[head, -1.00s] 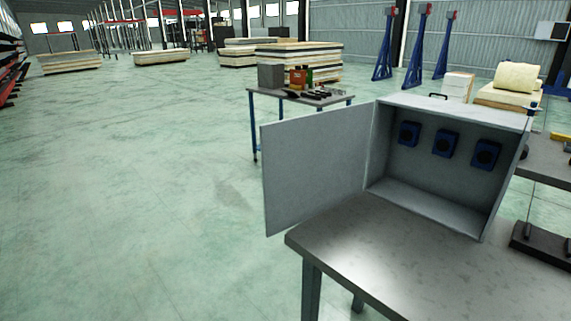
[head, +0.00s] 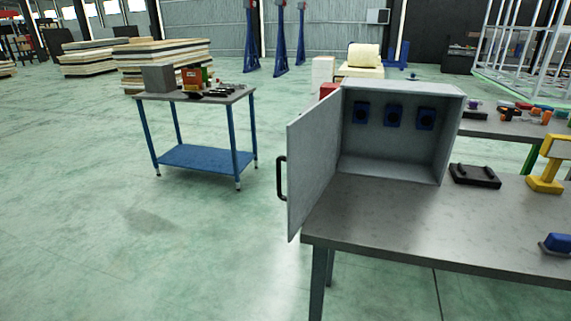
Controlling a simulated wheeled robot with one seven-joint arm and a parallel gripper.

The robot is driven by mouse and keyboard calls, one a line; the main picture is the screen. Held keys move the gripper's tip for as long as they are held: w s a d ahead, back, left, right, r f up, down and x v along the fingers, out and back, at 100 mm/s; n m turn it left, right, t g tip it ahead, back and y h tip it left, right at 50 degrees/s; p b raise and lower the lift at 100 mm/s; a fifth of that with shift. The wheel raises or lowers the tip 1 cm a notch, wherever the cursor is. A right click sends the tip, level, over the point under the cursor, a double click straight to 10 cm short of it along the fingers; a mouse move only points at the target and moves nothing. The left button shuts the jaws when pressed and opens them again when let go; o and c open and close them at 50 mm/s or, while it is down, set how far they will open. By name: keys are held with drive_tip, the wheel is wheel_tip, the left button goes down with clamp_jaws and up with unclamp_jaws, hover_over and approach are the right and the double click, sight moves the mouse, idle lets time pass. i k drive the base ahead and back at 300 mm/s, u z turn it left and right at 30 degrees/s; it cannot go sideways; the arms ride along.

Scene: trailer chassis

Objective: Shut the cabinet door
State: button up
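A grey cabinet (head: 398,174) stands on a metal table, its front open toward me. Several blue round-faced units sit on its inner back wall. Its door (head: 313,170) is hinged on the cabinet's left side and stands open, swung out toward me past the table's left edge. A dark handle (head: 281,178) sticks out from the door's outer face, on the left. My gripper is not in view.
The cabinet's table (head: 400,225) also holds a black tray (head: 474,176), a yellow stand (head: 547,168) and a blue item (head: 556,243). A blue-legged cart (head: 205,157) stands behind left. The floor (head: 150,250) left of the door is clear.

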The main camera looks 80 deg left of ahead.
sight(312, 137)
drive_tip(key=k, duration=0.55)
drive_tip(key=u, duration=2.15)
drive_tip(key=i, duration=1)
drive_tip(key=z, duration=0.05)
drive_tip(key=k, duration=1)
drive_tip(key=u, duration=0.4)
